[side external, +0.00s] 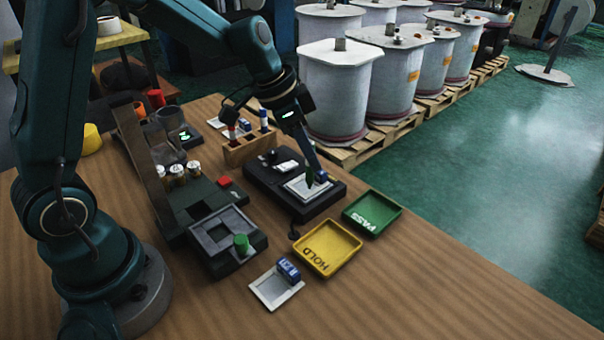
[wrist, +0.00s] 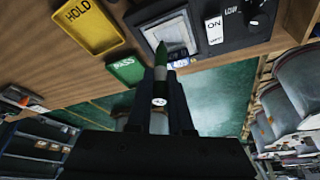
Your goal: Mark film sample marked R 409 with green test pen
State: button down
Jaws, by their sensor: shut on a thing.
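My gripper (side external: 311,166) is shut on the green test pen (side external: 310,177), which points down at the black test unit (side external: 268,183). In the wrist view the pen's green tip (wrist: 162,52) sticks out beyond the fingers and overlaps the edge of a white-framed film sample (wrist: 178,25). That sample (side external: 298,189) lies on the unit, with a blue tag (side external: 322,175) at its far right corner. I cannot read the tag, and I cannot tell whether the tip touches the film. A second framed sample (side external: 268,291) with a blue tag lies on the front of the table.

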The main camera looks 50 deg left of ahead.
jog(key=shift+a+f, duration=0.15)
jog(key=shift+a, duration=1.05)
dwell(2.0)
notch_tip(320, 180, up, 7)
dwell(1.1)
dwell(0.5)
